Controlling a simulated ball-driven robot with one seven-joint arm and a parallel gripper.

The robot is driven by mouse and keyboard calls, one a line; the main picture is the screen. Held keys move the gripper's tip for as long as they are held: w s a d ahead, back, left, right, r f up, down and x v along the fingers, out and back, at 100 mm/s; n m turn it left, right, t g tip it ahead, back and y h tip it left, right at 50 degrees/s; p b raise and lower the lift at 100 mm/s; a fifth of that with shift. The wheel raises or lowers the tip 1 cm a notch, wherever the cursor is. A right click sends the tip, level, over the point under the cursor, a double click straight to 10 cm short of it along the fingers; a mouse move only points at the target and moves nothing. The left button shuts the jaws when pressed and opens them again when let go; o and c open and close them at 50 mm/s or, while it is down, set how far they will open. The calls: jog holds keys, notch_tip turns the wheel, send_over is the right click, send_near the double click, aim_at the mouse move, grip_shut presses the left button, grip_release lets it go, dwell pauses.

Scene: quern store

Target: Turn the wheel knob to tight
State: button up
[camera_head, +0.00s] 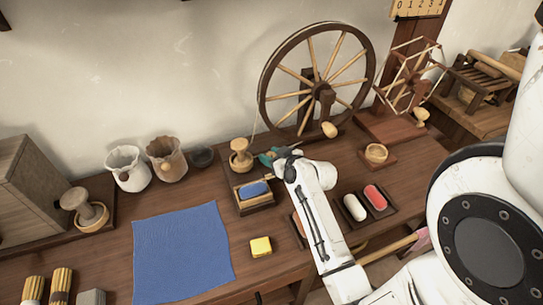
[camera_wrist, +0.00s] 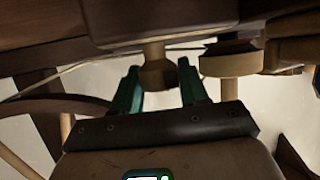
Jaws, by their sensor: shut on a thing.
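The spinning wheel (camera_head: 324,91) stands at the back of the table, with a dark rim and pale spokes. My gripper (camera_head: 267,157) is at its lower left, beside a wooden bobbin-like piece (camera_head: 240,158). In the wrist view my gripper (camera_wrist: 160,82) has its two teal fingers on either side of a small dark brown faceted knob (camera_wrist: 157,73) on a short pale stem, and is shut on it. I take this for the wheel knob. In the head view the knob is hidden by the gripper, and no tight mark can be made out.
A tray with a blue pad (camera_head: 253,189) lies just below my gripper. A tray with a white and a red pad (camera_head: 366,201) is to the right. A blue cloth (camera_head: 183,253), a yellow block (camera_head: 261,247) and two sacks (camera_head: 128,168) are at left.

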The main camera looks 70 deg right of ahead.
dwell(0.8)
jog(key=o, duration=1)
jog(key=v, duration=1)
jog(key=shift+s+a+r, duration=0.15)
jog(key=shift+s, duration=0.25)
jog(key=shift+c, duration=0.2)
